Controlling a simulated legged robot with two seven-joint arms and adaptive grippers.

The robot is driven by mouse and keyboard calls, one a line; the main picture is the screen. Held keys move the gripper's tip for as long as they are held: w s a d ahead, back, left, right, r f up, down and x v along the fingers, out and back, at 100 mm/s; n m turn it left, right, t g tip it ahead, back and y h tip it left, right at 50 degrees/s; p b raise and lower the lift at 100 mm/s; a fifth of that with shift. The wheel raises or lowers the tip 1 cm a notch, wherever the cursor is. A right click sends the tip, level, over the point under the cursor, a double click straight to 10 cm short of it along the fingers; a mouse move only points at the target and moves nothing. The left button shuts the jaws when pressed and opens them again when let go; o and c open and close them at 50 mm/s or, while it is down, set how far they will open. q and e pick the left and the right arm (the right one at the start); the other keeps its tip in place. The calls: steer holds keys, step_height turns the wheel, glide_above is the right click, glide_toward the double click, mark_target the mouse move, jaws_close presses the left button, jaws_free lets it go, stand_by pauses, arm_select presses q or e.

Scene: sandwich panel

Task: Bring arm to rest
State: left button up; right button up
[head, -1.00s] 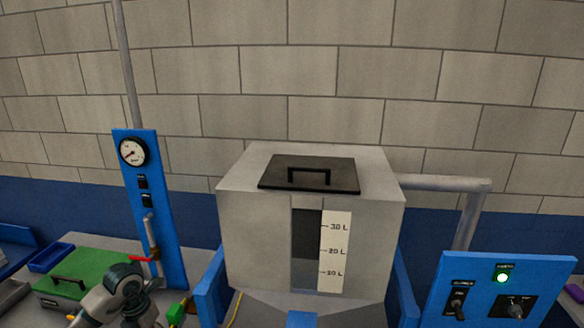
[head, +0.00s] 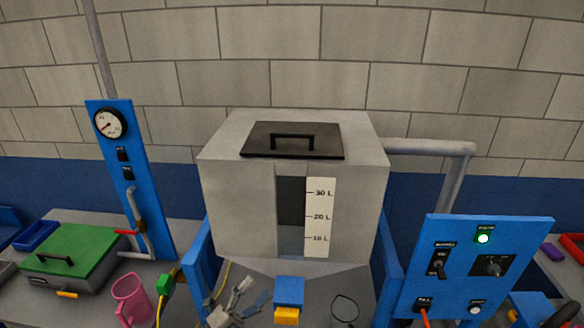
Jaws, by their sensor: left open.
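My left gripper (head: 252,292) is at the bottom of the head view, below the front of the grey tank. Its fingers are apart and nothing shows between them. It is left of a small blue and yellow block (head: 288,301) and apart from it in the picture. The rest of my left arm is mostly below the frame. My right gripper is not seen.
The grey tank (head: 237,210) with a black lid (head: 310,150) fills the middle. A blue gauge panel (head: 140,190), green-lidded box (head: 80,248) and pink jug (head: 130,299) stand left. A blue switch panel (head: 465,262) is at right.

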arm_select(q)
steer(key=s+a+f+n+y, duration=0.2)
steer(key=a+f+n+y, duration=0.4)
steer(key=f+n+y, duration=0.35)
steer(key=s+a+f+n+y, duration=0.3)
steer(key=a+f+n+y, duration=0.45)
steer(key=f+n, duration=0.3)
steer(key=s+d+f+n+g, duration=0.1)
steer(key=s+f+n+g, duration=0.1)
steer(key=s+f+g, duration=0.7)
steer(key=s+f+n+g, duration=0.1)
steer(key=s+f+g, duration=0.35)
steer(key=s, duration=0.85)
step_height(320, 180, down, 27)
steer(key=s, duration=0.2)
steer(key=s+a+f, duration=0.3)
steer(key=s+f, duration=1.2)
steer(key=s, duration=0.2)
steer(key=shift+f+g, duration=0.25)
steer(key=shift+g, duration=0.1)
